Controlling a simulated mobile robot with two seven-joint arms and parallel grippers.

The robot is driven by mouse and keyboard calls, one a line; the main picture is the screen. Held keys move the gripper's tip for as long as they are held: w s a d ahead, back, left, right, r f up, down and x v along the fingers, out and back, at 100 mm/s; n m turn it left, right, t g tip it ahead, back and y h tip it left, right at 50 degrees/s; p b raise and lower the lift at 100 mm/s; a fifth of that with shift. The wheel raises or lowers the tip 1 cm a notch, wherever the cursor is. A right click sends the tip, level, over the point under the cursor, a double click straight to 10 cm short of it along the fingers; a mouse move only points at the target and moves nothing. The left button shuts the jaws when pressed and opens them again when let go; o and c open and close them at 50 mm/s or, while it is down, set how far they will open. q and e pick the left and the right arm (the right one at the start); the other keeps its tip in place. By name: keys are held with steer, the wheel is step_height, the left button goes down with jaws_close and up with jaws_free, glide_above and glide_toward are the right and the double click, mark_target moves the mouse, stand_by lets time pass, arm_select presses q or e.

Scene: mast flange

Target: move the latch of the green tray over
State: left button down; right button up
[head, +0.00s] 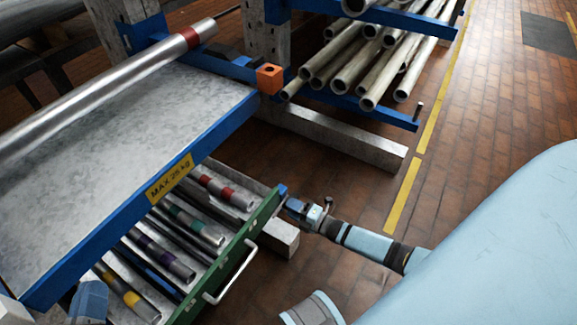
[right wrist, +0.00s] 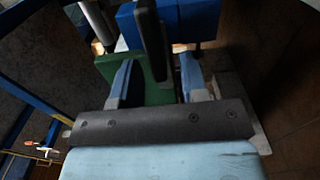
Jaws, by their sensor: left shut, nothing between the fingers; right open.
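The green tray (head: 230,254) is a drawer under the shelf, with a green front and a pale bar handle (head: 237,275). My right gripper (head: 298,209) is at the far end of that front, close to its corner. In the right wrist view its two blue fingers (right wrist: 157,82) stand apart. A dark upright bar (right wrist: 152,40), which looks like the latch, shows between them; I cannot tell if they touch it. The tray's green end (right wrist: 155,92) is behind the left finger. My left gripper (head: 88,302) is partly in view at the bottom left, shut and empty.
The blue-edged shelf (head: 203,139), marked with a yellow load label (head: 170,178), overhangs the tray. Banded tubes (head: 183,218) lie in the tray. A pipe rack (head: 360,60) stands behind, with a floor beam (head: 340,137). Brick floor (head: 490,100) is clear at right.

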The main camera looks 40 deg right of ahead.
arm_select(q)
steer(key=shift+t, duration=0.9)
steer(key=shift+s+a+r+p, duration=0.1)
steer(key=shift+r+p, duration=0.5)
steer(key=shift+r, duration=0.45)
steer(key=shift+s+a+r+p, duration=0.1)
steer(key=shift+r+p, duration=0.5)
steer(key=shift+r, duration=0.45)
arm_select(e)
steer(key=v, duration=1.1)
steer(key=shift+s+d, duration=0.15)
steer(key=shift+s, duration=0.2)
